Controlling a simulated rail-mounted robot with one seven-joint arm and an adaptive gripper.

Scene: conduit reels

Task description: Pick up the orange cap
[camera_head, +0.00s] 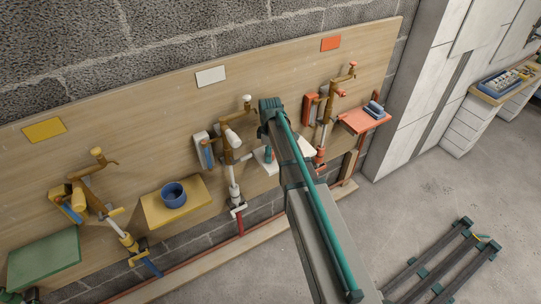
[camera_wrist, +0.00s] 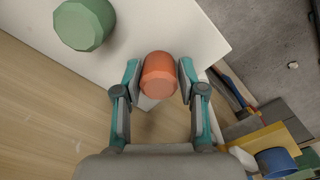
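The orange cap (camera_wrist: 159,76) is a faceted, rounded piece near the edge of a white shelf (camera_wrist: 190,30) in the wrist view. My gripper (camera_wrist: 159,78) is open, with one fingertip on each side of the cap. A narrow gap shows between the cap and each finger. I cannot tell how deep the fingers reach around it. In the head view my arm covers the cap, and my gripper cannot be made out.
A green faceted cap (camera_wrist: 84,24) sits left of the orange one on the white shelf. A blue cup (camera_head: 173,194) stands on a yellow shelf (camera_head: 200,205). Pipes and valves line the wooden board (camera_head: 140,120). A dark rack (camera_head: 445,262) lies on the floor.

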